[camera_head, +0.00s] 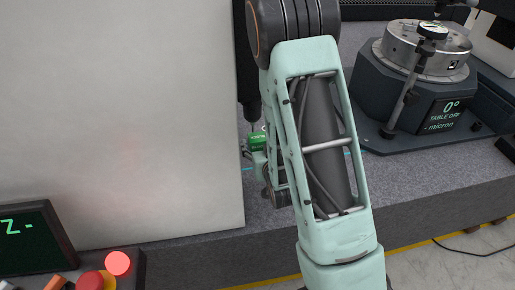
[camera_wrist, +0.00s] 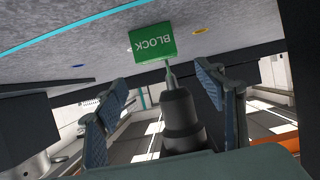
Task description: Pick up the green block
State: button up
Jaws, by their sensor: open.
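The green block (camera_head: 257,140) sits on the grey granite bed, just left of my arm in the head view, which partly hides it. In the wrist view the green block (camera_wrist: 152,44), lettered BLOCK and turned upside down, is above and beyond the fingertips. My gripper (camera_wrist: 162,76) is open and empty, with blue-grey pads apart and the block not between them. A dark probe with a thin pale stem (camera_wrist: 170,75) points at the block's edge; I cannot tell whether it touches. In the head view the gripper is mostly hidden behind my arm.
A large pale panel (camera_head: 120,110) fills the left. A dark column (camera_head: 246,70) stands close above the block. A rotary table (camera_head: 422,52) on a dark base is at the right. A red button (camera_head: 118,263) and a screen (camera_head: 28,235) are at lower left. Granite (camera_head: 415,170) right of my arm is clear.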

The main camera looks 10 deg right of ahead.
aim_at(257, 137)
jog(key=shift+w+f+b, duration=0.15)
jog(key=shift+f+b, duration=0.25)
jog(key=shift+b, duration=1.45)
jog(key=b+x, duration=0.2)
jog(key=shift+w, duration=0.25)
jog(key=shift+f+b+x, duration=0.25)
jog(key=shift+b+x, duration=0.4)
jog(key=shift+x, duration=2.05)
jog(key=shift+s+r, duration=0.1)
jog(key=shift+s, duration=0.05)
jog(key=c, duration=1.6)
